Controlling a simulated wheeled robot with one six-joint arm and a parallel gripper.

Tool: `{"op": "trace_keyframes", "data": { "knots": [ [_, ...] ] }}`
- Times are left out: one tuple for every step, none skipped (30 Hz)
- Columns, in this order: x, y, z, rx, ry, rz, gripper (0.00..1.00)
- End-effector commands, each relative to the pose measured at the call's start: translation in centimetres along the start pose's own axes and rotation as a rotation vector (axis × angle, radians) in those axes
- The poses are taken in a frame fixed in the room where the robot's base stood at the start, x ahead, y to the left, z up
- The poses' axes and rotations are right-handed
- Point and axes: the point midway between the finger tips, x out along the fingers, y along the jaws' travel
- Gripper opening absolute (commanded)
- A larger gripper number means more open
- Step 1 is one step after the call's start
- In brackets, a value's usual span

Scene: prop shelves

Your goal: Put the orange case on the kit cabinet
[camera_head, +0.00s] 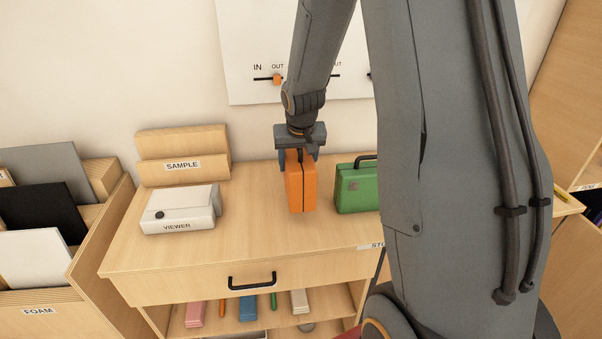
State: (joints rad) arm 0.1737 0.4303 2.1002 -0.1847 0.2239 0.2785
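The orange case (301,190) stands upright at the back of a light wooden cabinet top (255,240), left of a green case. My gripper (299,158) points down over it, with its fingers at either side of the case's upper part. I cannot tell whether the fingers press on the case or whether its base touches the wood. No label reading "kit" shows, so I cannot tell which piece is the kit cabinet. A label starting "STO" on this cabinet's front edge is partly hidden by my arm.
The green case (355,190) stands close on the right, partly behind my arm. A white viewer box (180,209) and a wooden sample block (183,155) are at left. A foam rack (45,298) stands further left. A wall panel (255,50) hangs behind. The front middle top is clear.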

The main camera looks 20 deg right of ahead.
Motion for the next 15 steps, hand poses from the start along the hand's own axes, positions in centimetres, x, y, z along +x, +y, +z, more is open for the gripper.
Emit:
{"op": "trace_keyframes", "data": {
  "knots": [
    [0.4,0.0,0.2,0.0,-0.001,0.0,0.12],
    [0.7,0.0,0.3,0.0,-0.002,0.0,0.12],
    [1.2,0.0,0.6,0.0,-0.003,0.0,0.12],
    [1.6,0.0,0.8,-0.001,-0.003,-0.001,0.12],
    [2.1,0.0,0.9,0.0,-0.002,0.0,0.12],
    [2.6,0.0,1.1,-0.001,-0.002,0.0,0.12],
    [2.9,0.0,1.2,0.0,-0.001,0.0,0.12],
    [3.2,0.0,1.3,-0.001,-0.001,0.0,0.12],
    [3.5,0.0,1.4,0.0,0.0,-0.001,0.12],
    [3.6,0.0,1.5,0.0,0.0,-0.001,0.12],
    [3.7,0.0,1.5,0.0,0.0,-0.001,0.12],
    [3.8,0.0,1.5,0.0,0.001,-0.001,0.12],
    [3.8,0.0,1.5,0.0,0.001,-0.001,0.12],
    [3.7,0.0,1.5,0.0,0.002,-0.001,0.12],
    [3.7,0.0,1.5,0.001,0.002,-0.001,0.12]
  ]
}}
